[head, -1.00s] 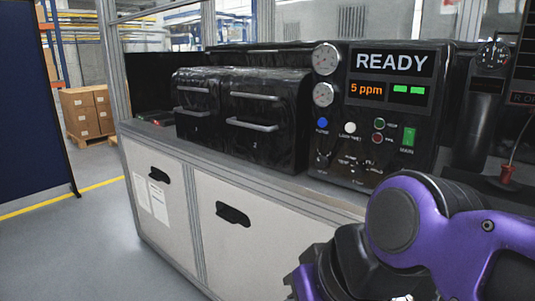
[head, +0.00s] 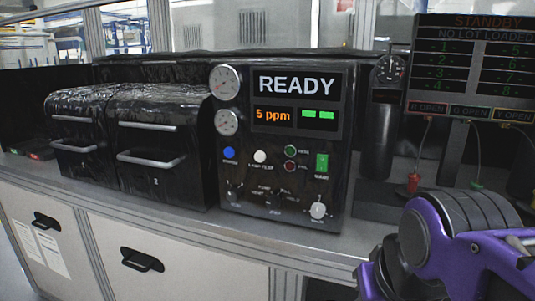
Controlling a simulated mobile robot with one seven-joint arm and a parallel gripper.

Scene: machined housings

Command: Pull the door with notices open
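The door with notices (head: 38,238) is the light grey cabinet door at the lower left, below the bench top. Two white paper sheets (head: 40,250) are fixed to it. A dark recessed handle (head: 46,222) sits near its top, above and right of the sheets. The door looks shut; its lower part is out of frame. My purple and black arm shows at the lower right, well away from the door. My gripper is not in view.
A second grey door (head: 185,262) with its own recessed handle (head: 142,259) is to the right. On the bench stand two black boxes with bar handles (head: 152,158), a READY control panel (head: 282,145) and a STANDBY display (head: 475,65) with hanging cables.

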